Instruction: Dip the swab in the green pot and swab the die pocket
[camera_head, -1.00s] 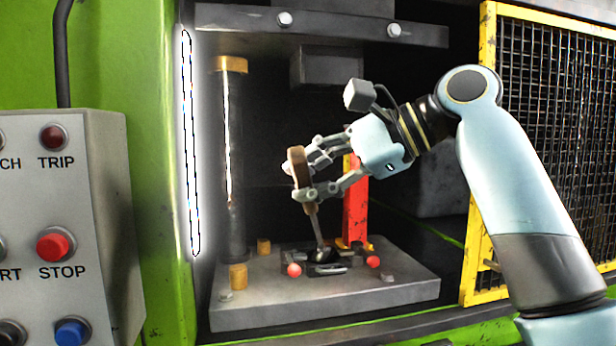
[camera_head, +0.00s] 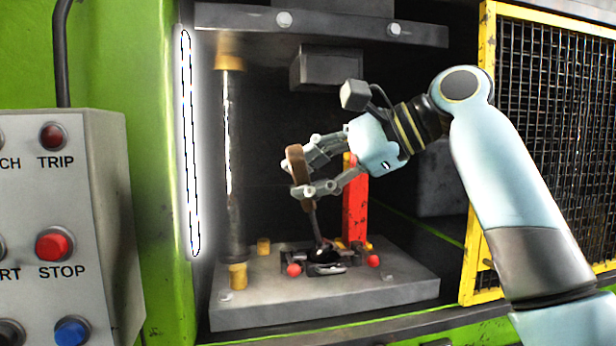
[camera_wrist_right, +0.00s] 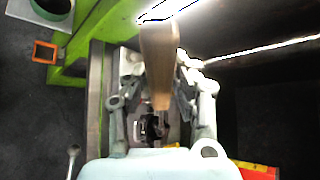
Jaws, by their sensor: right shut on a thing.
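My right gripper (camera_head: 315,170) is inside the press opening, shut on the brown wooden handle of the swab (camera_head: 297,165). The handle tilts a little, and its dark shaft points down. The swab's dark head (camera_head: 321,249) is at the die pocket (camera_head: 326,262) in the bed; I cannot tell whether it touches the pocket floor. In the right wrist view the handle (camera_wrist_right: 160,65) stands between the fingers, with the die area beyond it. The green pot (camera_wrist_right: 52,8) may be the round green-rimmed thing at that view's top left. My left gripper is not in view.
The press bed (camera_head: 400,292) carries red knobs (camera_head: 294,269) and brass posts (camera_head: 238,276) around the die. A red block (camera_head: 355,205) stands behind it. The upper ram (camera_head: 325,68) hangs above. A yellow mesh guard (camera_head: 555,110) is right, a button panel (camera_head: 62,215) left.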

